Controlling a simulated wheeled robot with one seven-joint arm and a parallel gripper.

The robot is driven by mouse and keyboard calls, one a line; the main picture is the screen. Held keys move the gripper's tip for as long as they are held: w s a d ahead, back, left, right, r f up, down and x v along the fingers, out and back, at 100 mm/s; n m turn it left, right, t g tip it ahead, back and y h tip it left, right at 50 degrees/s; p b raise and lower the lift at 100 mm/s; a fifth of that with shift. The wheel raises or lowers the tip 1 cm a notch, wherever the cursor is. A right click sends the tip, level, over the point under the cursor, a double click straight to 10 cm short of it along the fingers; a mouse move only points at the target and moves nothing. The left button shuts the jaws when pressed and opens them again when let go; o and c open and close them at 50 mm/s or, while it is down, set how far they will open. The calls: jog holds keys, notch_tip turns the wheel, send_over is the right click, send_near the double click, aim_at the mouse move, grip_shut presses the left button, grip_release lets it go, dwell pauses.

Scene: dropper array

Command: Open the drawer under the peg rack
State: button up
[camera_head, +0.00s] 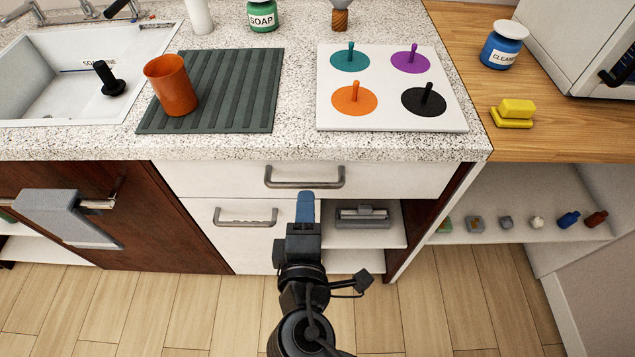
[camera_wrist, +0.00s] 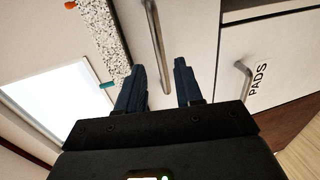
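The peg rack (camera_head: 450,115) is a white board on the counter with teal, purple, orange and black discs, each with an upright peg. Below the counter edge is a wide white drawer (camera_head: 215,180) with a grey bar handle (camera_head: 304,184); its front looks flush, so it is closed. My gripper (camera_head: 306,196) is just below the middle of that handle in the head view. In the wrist view my gripper (camera_wrist: 158,80) has its two dark blue fingers apart, with the handle (camera_wrist: 154,40) lined up between them. Contact cannot be told.
A lower drawer (camera_head: 207,238), labelled PADS in the wrist view, has its own handle (camera_head: 245,217). An open shelf (camera_head: 350,236) holding a grey device is right of my gripper. A grey towel (camera_head: 65,215) hangs at left. The floor in front is clear.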

aim_at(307, 183)
jog(key=x, duration=0.7)
jog(key=shift+p, duration=0.3)
grip_shut()
